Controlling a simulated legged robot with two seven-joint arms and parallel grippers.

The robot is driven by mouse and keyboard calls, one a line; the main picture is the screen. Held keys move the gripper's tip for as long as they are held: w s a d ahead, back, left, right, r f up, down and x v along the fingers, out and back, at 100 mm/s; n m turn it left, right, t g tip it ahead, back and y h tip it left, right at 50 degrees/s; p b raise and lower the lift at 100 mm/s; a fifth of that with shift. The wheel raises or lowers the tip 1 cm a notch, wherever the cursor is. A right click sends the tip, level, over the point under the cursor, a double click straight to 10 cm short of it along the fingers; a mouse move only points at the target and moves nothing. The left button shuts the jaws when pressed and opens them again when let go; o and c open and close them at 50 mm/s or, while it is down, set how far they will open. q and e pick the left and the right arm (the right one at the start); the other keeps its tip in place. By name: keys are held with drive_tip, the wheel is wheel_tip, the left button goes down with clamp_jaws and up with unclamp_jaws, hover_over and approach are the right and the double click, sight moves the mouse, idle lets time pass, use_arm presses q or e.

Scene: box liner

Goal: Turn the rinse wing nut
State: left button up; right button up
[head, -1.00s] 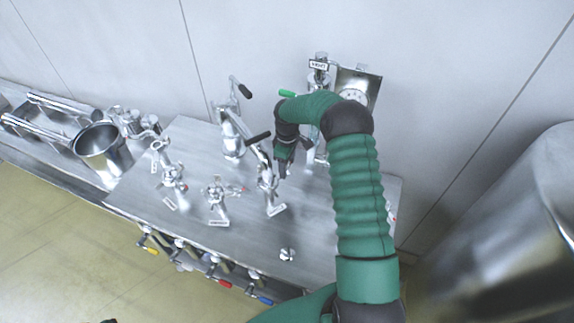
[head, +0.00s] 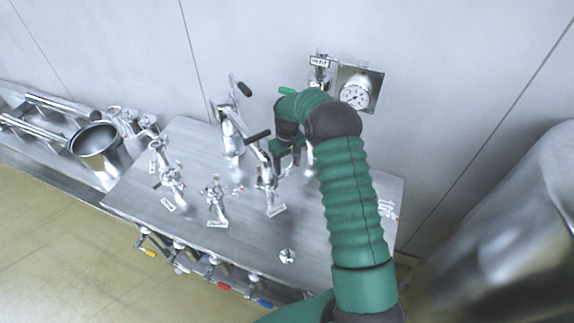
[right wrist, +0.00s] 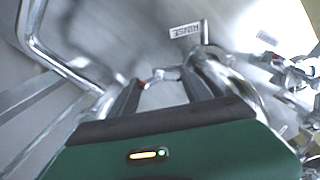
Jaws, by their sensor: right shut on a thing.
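The rinse fitting (head: 267,188) is a shiny metal piece on the steel bench top, with a black-handled lever above it. The RINSE label (right wrist: 186,31) is legible in the right wrist view, just beyond the fingertips. My right gripper (head: 281,156) is at the upper right side of this fitting. In the right wrist view its two dark fingers (right wrist: 163,84) are shut on a small silvery wing nut (right wrist: 166,73) with a red tip at its left end. The fingers hide part of the nut. My left gripper is not in view.
Similar metal fittings (head: 216,198) stand to the left on the bench (head: 245,235). A tall lever tap (head: 231,135) stands behind. A pressure gauge (head: 355,95) is on the wall. A large steel vessel (head: 510,230) is at the right, and a steel pot (head: 98,148) at the left.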

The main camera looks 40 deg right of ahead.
drive_tip(key=shift+s+a+f, duration=0.1)
drive_tip(key=shift+f, duration=0.1)
idle(0.3)
drive_tip(key=o, duration=1.1)
drive_tip(key=shift+o, duration=1.3)
drive_tip(key=shift+r, duration=0.15)
